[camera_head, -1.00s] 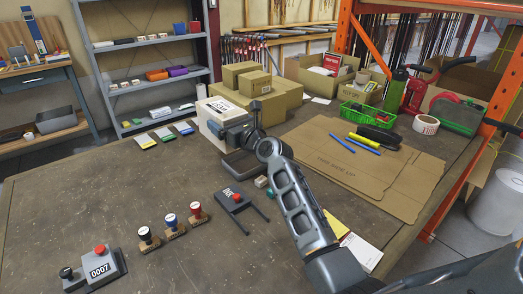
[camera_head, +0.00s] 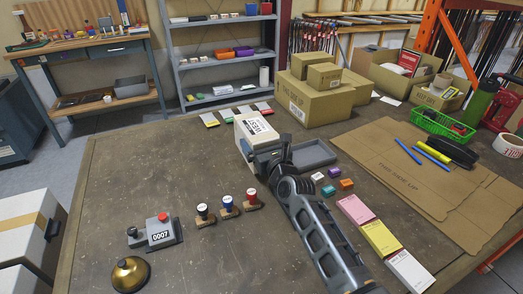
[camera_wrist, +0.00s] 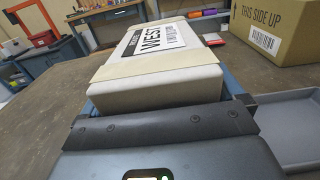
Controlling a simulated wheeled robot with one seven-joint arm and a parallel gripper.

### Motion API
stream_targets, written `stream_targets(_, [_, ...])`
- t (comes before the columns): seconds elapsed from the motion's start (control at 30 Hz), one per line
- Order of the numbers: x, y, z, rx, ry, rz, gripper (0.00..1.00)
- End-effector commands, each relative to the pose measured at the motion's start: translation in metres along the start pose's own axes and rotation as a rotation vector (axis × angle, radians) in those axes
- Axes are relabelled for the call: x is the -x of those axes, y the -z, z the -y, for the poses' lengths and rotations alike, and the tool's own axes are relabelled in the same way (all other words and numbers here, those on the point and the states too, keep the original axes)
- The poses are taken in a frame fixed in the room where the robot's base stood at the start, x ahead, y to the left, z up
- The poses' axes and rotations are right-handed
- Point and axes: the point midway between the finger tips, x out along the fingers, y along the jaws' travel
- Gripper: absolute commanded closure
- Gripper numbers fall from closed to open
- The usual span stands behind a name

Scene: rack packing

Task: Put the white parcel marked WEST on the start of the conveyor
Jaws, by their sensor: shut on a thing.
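The white parcel marked WEST (camera_head: 256,127) has a tan band and a black-and-white label. My gripper (camera_head: 264,152) is shut on its near end, over the back middle of the table. In the wrist view the parcel (camera_wrist: 158,78) stretches away from the jaws, its label face up. Whether its underside touches the tabletop is not clear. The conveyor cannot be made out in these views.
Cartons (camera_head: 312,100) stand behind right of the parcel, and a grey tray (camera_head: 314,155) lies right of it. Stamps (camera_head: 228,206), a counter (camera_head: 160,233) and a bell (camera_head: 130,274) stand at front left. White boxes (camera_head: 22,228) stand beyond the table's left edge. The table's left middle is clear.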

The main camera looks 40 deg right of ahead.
Motion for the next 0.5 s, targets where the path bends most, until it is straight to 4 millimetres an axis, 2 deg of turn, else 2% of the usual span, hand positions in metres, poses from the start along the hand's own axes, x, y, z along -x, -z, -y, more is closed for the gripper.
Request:
stream_targets(0.1, [0.0, 0.021, 0.002, 0.0, 0.004, 0.002, 0.52])
stream_targets(0.2, [0.0, 0.032, 0.002, 0.0, 0.004, 0.003, 0.52])
stream_targets(0.5, [0.0, 0.036, 0.001, 0.0, 0.001, 0.003, 0.52])
